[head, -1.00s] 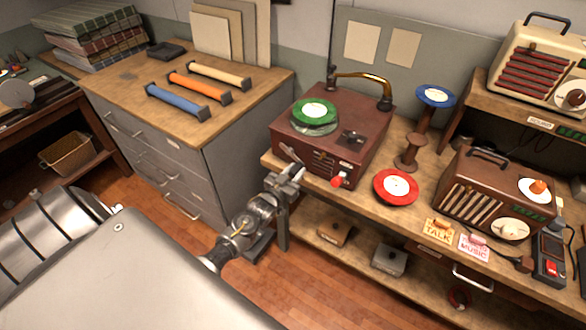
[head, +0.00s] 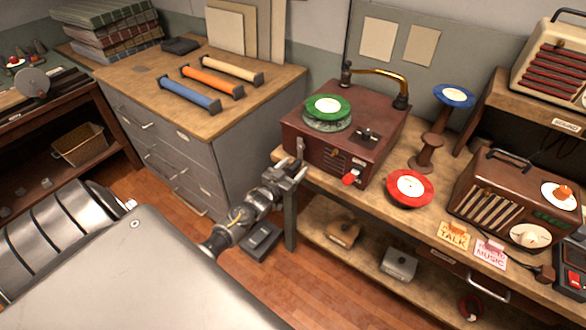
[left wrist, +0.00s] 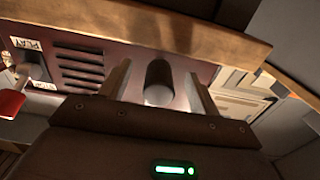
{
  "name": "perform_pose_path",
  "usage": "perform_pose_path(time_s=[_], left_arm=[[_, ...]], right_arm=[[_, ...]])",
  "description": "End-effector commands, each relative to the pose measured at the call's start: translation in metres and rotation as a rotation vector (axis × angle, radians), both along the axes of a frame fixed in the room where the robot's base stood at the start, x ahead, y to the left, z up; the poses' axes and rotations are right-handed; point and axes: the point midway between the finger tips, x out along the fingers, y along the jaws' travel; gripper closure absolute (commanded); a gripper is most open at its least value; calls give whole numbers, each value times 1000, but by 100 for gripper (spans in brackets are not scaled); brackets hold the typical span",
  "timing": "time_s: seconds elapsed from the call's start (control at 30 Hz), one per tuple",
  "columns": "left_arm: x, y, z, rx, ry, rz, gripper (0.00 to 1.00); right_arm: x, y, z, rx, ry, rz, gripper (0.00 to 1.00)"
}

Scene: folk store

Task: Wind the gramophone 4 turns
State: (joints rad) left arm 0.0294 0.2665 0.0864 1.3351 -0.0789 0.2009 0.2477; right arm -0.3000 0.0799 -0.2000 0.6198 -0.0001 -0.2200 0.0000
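The gramophone (head: 343,138) is a dark red box on the wooden bench, with a green-labelled record (head: 327,107) on top and a brass tonearm (head: 378,78). A grey crank (head: 300,147) shows at its front left corner, standing about upright. My left gripper (head: 294,170) is just below and in front of that corner. In the left wrist view, a dark rounded crank handle (left wrist: 160,82) sits between my two open fingers (left wrist: 160,92), with a gap on each side. The red front knob (head: 349,178) is to the gripper's right. My right gripper is out of view.
A red-labelled record (head: 410,188) lies right of the gramophone. A spool-like stand (head: 432,142) holds a blue-labelled record (head: 454,96). A brown radio (head: 515,195) is further right.

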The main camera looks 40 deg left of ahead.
Motion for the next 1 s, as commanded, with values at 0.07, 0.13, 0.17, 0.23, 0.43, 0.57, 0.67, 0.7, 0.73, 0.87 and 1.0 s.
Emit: perform_pose_path(time_s=[0.07,0.13,0.17,0.23,0.43,0.57,0.67,0.7,0.73,0.87,1.0], left_arm=[[0,0,1,0,-1,0,38],[0,0,1,0,-2,0,38],[0,0,1,0,-2,0,38],[0,0,1,0,-2,0,38],[0,0,1,0,-2,0,38],[-7,0,2,0,-1,0,38],[-16,0,3,0,0,1,38],[-20,0,3,0,-1,1,38],[-22,0,3,0,-1,1,38],[-33,0,3,0,0,0,38],[-45,-1,2,0,-1,0,38]], right_arm=[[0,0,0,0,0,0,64],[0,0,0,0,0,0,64],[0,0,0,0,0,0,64],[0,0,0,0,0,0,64],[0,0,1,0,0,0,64],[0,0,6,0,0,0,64],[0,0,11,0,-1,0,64],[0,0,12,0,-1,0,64],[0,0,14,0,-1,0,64],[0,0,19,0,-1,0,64],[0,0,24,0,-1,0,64]])
